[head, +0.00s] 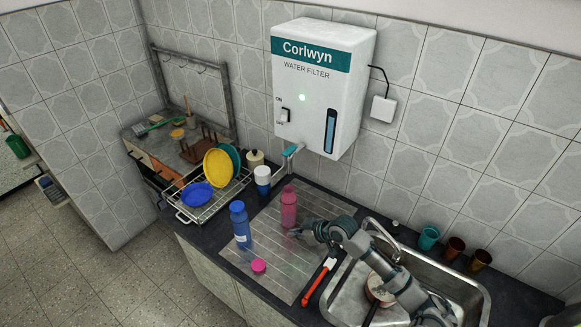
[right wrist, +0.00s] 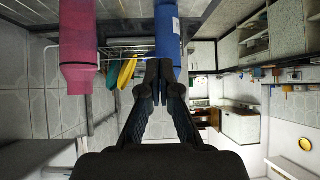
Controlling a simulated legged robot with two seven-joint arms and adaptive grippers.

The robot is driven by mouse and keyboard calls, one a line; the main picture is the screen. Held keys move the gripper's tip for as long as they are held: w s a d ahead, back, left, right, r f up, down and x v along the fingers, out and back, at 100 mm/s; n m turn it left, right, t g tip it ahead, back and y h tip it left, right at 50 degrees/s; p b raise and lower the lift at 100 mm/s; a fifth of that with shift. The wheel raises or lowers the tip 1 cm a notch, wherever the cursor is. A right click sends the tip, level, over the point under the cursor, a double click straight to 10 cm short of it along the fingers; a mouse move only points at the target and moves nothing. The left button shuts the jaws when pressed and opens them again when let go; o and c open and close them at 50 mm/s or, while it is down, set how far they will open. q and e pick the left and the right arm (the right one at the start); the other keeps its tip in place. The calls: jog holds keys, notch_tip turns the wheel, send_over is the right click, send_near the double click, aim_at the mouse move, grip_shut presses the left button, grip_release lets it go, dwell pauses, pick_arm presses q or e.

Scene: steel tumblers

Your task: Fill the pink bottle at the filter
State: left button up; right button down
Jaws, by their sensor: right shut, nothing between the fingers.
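The pink bottle (head: 288,208) stands upright on the ribbed drainboard, below and in front of the tap (head: 291,151) of the white water filter (head: 317,95). A pink cap (head: 258,266) lies on the board nearer the front. The filter shows a green light and a switch on its front. My right gripper (head: 296,233) is shut and empty, low over the board just in front of the pink bottle. In the right wrist view, which is upside down, the closed fingers (right wrist: 158,75) point between the pink bottle (right wrist: 78,45) and a blue bottle (right wrist: 168,32). My left gripper is out of view.
The blue bottle (head: 241,226) stands left of the gripper. A dish rack (head: 205,205) with plates and a white-and-blue cup (head: 262,175) are behind it. A red-handled brush (head: 318,282) lies beside the sink (head: 345,290). Several tumblers (head: 429,237) stand behind the sink.

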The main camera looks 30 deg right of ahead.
jog(key=w+d+r+t, duration=0.1)
jog(key=w+d+r, duration=0.1)
jog(key=r, duration=0.7)
jog(key=w+d+r+t, duration=0.2)
jog(key=d+r, duration=0.3)
jog(key=r, duration=0.5)
jog(key=w+d+r+t+y, duration=0.1)
jog(key=d+r, duration=0.3)
jog(key=r, duration=0.5)
jog(key=shift+w+d+r+m+t, duration=0.25)
jog(key=shift+w+m+t, duration=0.15)
jog(key=shift+w+t, duration=0.25)
jog(key=shift+d, duration=0.15)
